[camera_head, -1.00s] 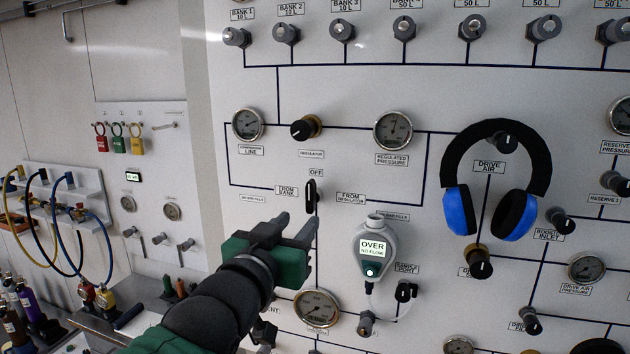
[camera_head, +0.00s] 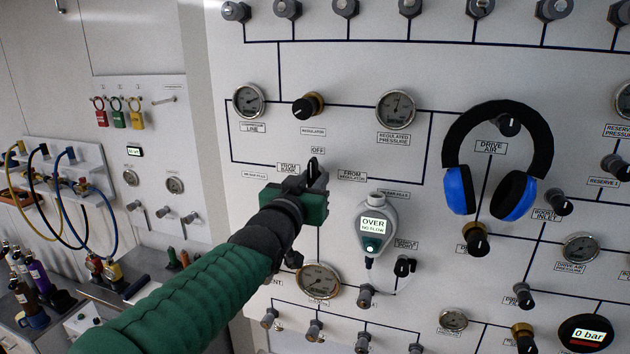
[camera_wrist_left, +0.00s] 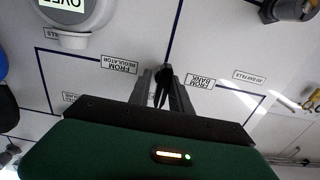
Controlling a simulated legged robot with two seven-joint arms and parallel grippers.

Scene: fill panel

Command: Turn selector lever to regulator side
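The black selector lever (camera_head: 314,172) sits on the panel below the OFF label, between the FROM BANK label (camera_head: 288,169) and the FROM REGULATOR label (camera_head: 352,176). It stands roughly upright, toward OFF. My left gripper (camera_head: 311,180) is at the lever, its arm coming from the lower left and hiding the lever's lower part. In the left wrist view the lever (camera_wrist_left: 162,88) lies between my two open fingers (camera_wrist_left: 162,92), one on each side; whether they touch it I cannot tell. My right gripper is not in view.
A grey handheld meter (camera_head: 375,225) reading OVER hangs right of my left gripper. Blue and black ear defenders (camera_head: 497,160) hang further right. The regulator knob (camera_head: 308,105) and a regulated pressure gauge (camera_head: 395,109) sit above. A gauge (camera_head: 319,281) lies below.

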